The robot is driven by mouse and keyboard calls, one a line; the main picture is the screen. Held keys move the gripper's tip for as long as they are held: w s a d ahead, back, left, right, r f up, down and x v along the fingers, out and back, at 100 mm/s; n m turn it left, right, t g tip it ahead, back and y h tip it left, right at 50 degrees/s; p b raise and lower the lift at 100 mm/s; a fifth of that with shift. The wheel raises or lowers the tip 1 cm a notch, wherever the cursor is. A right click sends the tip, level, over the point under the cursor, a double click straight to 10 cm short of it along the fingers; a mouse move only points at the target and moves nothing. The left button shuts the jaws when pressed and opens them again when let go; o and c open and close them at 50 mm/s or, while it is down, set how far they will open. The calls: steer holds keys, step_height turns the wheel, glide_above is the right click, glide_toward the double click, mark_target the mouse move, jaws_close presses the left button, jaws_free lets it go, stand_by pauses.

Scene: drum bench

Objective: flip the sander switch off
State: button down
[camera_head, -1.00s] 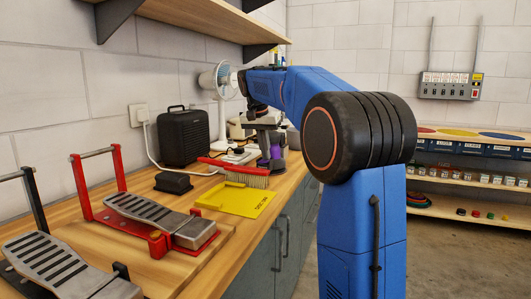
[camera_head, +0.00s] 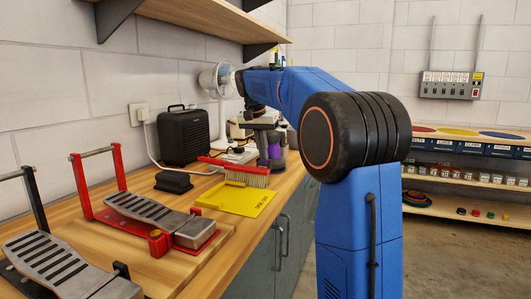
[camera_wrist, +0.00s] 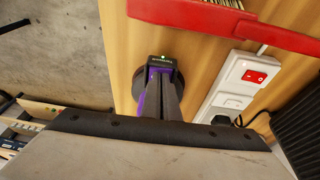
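A purple device (camera_head: 275,152) with a dark round base stands on the bench below my gripper (camera_head: 264,134). In the wrist view the purple device (camera_wrist: 154,74) shows a black cap with a small green light and an unreadable label. My gripper (camera_wrist: 168,92) is over it and partly hides it; finger contact and opening are unclear. A white power strip (camera_wrist: 236,88) with a red rocker switch (camera_wrist: 254,77) lies to its right. A grey wall panel (camera_head: 450,86) with several labelled switches hangs at the back right. I cannot tell which switch is the sander's.
A red-handled brush (camera_head: 240,174) and yellow dustpan (camera_head: 238,202) lie on the bench (camera_head: 285,190). A black speaker-like box (camera_head: 183,136), a fan (camera_head: 217,79) and pedals (camera_head: 150,212) stand nearby. A wooden shelf (camera_head: 200,15) overhangs the bench. Floor at right is clear.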

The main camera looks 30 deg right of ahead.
steer(key=shift+w+a, duration=0.15)
steer(key=shift+a+r, duration=0.1)
steer(key=shift+r, duration=0.45)
steer(key=v, duration=1.6)
steer(key=shift+r, duration=0.2)
steer(key=d+f, duration=0.2)
steer(key=f, duration=0.1)
steer(key=shift+w+d, duration=0.1)
steer(key=shift+d, duration=0.15)
steer(key=shift+f, duration=0.1)
